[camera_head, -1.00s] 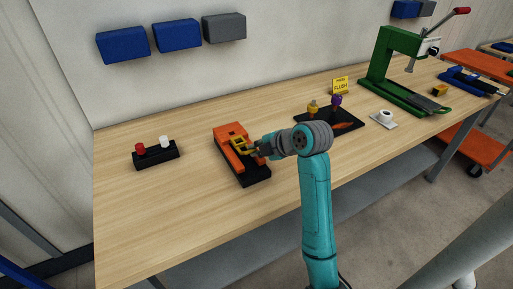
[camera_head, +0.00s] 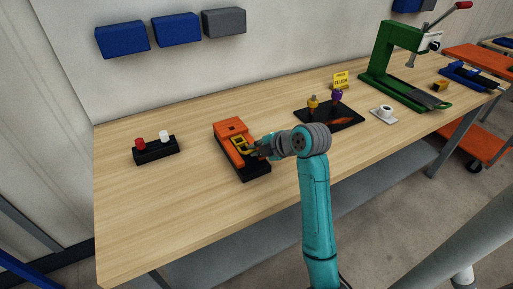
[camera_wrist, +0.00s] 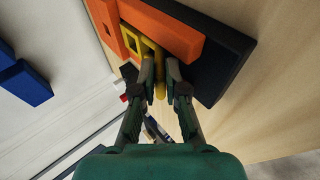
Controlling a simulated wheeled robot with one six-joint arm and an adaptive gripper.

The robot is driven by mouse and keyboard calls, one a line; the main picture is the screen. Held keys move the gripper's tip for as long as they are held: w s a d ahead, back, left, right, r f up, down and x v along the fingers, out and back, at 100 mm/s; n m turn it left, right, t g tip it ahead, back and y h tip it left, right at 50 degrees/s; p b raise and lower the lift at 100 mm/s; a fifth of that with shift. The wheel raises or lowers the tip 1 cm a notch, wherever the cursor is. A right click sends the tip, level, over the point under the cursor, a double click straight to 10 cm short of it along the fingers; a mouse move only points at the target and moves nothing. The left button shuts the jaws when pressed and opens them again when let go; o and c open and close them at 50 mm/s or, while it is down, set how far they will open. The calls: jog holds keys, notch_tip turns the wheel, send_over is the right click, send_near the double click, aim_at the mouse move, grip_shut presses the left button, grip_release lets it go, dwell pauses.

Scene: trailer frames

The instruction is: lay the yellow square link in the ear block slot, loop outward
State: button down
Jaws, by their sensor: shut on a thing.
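The yellow square link (camera_head: 238,143) is at the orange ear block (camera_head: 231,126), which sits on a black base (camera_head: 257,171) on the table. My gripper (camera_head: 256,151) is shut on the link from the right side. In the wrist view my gripper (camera_wrist: 160,88) has its two fingers on either side of a yellow bar of the link (camera_wrist: 147,47). The link's square frame reaches away from the fingers, against the orange block (camera_wrist: 181,33). The slot is hidden, and I cannot tell how deep the link sits.
A black holder (camera_head: 156,151) with a red and a white piece stands to the left. A black mat (camera_head: 328,119) with tools, a yellow sign (camera_head: 340,80), a white dish (camera_head: 383,114) and a green press (camera_head: 396,65) stand to the right. The table front is clear.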

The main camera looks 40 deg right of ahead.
jog(key=c, duration=1.1)
grip_release()
jog(key=shift+f, duration=0.1)
jog(key=shift+c, duration=0.2)
jog(key=v, duration=1.2)
